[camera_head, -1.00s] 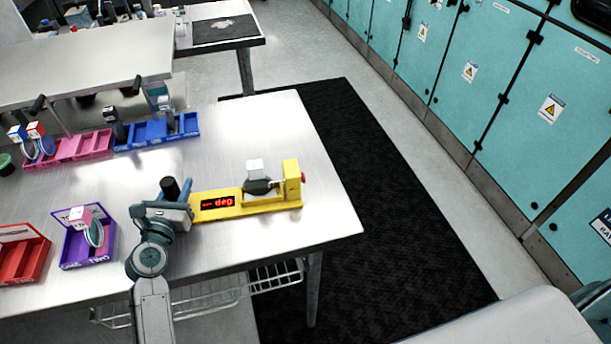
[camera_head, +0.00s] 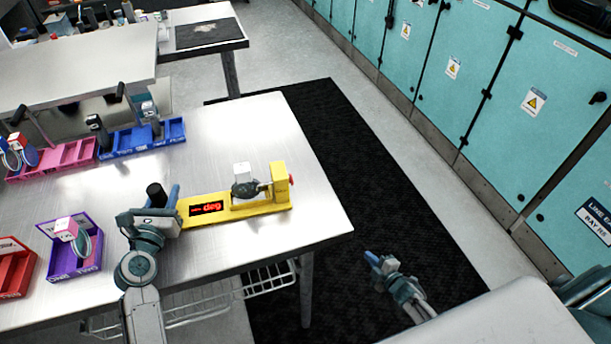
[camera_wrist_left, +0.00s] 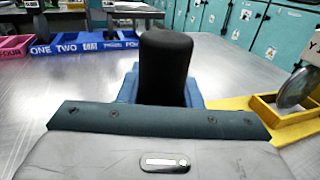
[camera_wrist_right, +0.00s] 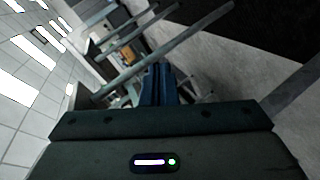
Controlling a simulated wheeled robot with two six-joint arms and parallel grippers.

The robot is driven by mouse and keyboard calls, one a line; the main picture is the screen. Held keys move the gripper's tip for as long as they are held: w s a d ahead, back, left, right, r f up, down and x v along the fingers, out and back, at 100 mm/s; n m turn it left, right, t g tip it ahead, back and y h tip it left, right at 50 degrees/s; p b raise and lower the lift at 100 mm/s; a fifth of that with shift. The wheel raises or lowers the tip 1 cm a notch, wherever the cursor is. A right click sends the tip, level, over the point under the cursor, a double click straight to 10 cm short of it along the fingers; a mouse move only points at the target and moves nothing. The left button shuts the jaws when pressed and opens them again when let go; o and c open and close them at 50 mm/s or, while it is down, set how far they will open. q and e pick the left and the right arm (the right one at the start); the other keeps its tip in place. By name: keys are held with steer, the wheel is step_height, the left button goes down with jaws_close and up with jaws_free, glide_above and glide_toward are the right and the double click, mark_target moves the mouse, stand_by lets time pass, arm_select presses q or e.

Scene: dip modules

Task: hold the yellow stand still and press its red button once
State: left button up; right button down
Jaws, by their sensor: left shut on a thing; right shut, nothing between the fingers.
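The yellow stand (camera_head: 263,207) lies on the steel table near its right edge. It has a red-lit display (camera_head: 207,208) reading "deg", a dark round part in its middle and an upright block at its right end. The red button (camera_head: 291,180) is on that block's right face. My left gripper (camera_head: 163,204) is shut on the black post (camera_head: 156,194) at the stand's left end; the post (camera_wrist_left: 165,65) rises between its blue fingers in the left wrist view. My right gripper (camera_head: 372,258) is shut and empty, right of and apart from the table; its blue fingers (camera_wrist_right: 155,85) touch.
Blue (camera_head: 143,138) and pink (camera_head: 60,158) trays stand at the table's back left, purple (camera_head: 75,258) and red (camera_head: 15,272) ones at the left. A black mat (camera_head: 360,190) covers the floor to the right. Teal cabinets (camera_head: 480,70) line the far right.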

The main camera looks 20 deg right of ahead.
mark_target(291, 179)
steer(key=w+a+r+n+y, duration=0.1)
steer(key=w+r+n+y, duration=0.3)
steer(key=r+n, duration=0.3)
steer(key=w+a+r+n+t+y, duration=0.1)
steer(key=w+r+n+y, duration=0.35)
steer(key=r, duration=0.45)
steer(key=w+a+r+n+y, duration=0.2)
steer(key=w+r+n+y, duration=0.15)
steer(key=r+n, duration=0.45)
steer(key=s+a+r+n+g+y, duration=0.1)
steer(key=r+n+g+y, duration=0.1)
steer(key=r+n+g, duration=0.4)
steer(key=s+r+n+g+y, duration=0.2)
steer(key=r+n+g, duration=0.5)
steer(key=n, duration=0.6)
steer(key=shift+s+a+r, duration=0.3)
steer(key=shift+a+r, duration=0.1)
steer(key=shift+r, duration=0.45)
steer(key=a, duration=0.4)
steer(key=w+a, duration=0.1)
steer(key=a, duration=0.9)
steer(key=shift+w, duration=0.15)
